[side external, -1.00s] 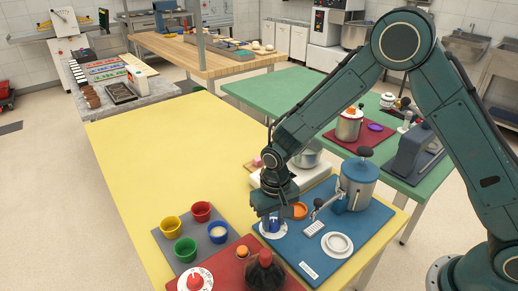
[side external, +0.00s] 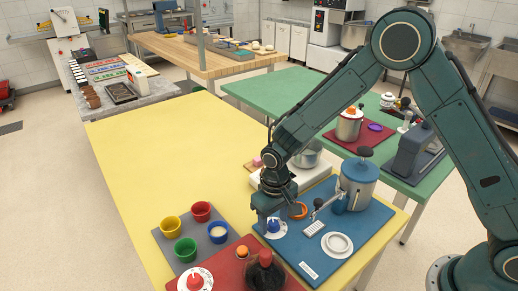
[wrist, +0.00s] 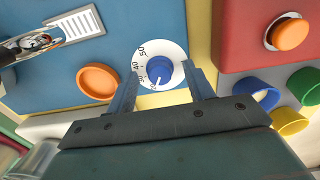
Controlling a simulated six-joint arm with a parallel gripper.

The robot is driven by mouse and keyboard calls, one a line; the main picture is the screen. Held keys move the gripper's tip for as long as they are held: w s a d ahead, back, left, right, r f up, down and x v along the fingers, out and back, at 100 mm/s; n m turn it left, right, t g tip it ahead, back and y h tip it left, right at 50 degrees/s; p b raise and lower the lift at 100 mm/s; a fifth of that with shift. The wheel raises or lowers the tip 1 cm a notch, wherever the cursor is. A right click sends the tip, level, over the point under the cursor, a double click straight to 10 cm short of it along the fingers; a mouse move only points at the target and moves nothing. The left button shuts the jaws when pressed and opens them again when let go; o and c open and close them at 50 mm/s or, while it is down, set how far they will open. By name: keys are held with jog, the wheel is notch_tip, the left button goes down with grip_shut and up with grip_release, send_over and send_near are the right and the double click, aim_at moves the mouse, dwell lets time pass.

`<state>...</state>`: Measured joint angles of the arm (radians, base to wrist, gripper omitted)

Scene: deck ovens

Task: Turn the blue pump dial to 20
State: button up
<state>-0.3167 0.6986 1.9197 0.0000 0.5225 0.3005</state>
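The blue pump dial (side external: 274,226) is a blue knob on a white numbered disc, set at the left side of a blue board. In the wrist view the dial's knob (wrist: 160,70) shows with numbers on the disc's left side; the exact setting is hard to read. My gripper (wrist: 161,72) is open, its two fingers apart on either side of the knob with gaps visible. In the side view my gripper (side external: 267,222) is down at the dial. The pump (side external: 358,182), a blue-grey pot with a lever, stands on the same board.
An orange round piece (side external: 297,210) and a white ring (side external: 337,244) sit on the blue board (side external: 300,252). A red board with an orange button (side external: 242,252) and a red dial (side external: 195,281) lies nearby. Coloured cups (side external: 186,249) stand left. The yellow table (side external: 165,150) is mostly clear.

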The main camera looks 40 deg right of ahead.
aim_at(276, 223)
dwell(0.3)
notch_tip(276, 223, up, 14)
dwell(0.8)
jog(key=s+d+r+t, duration=0.3)
jog(key=s+d+r, duration=0.6)
jog(key=s+r, duration=0.25)
jog(key=s+d+r+t, duration=0.1)
jog(key=s+d, duration=0.1)
jog(key=s, duration=0.4)
jog(key=s+d+r+t, duration=0.1)
jog(key=s+d, duration=0.1)
jog(key=s, duration=0.4)
jog(key=shift+s+d+r+t, duration=0.2)
jog(key=shift+s+d+t, duration=0.05)
jog(key=shift+d+t, duration=0.1)
dwell(0.6)
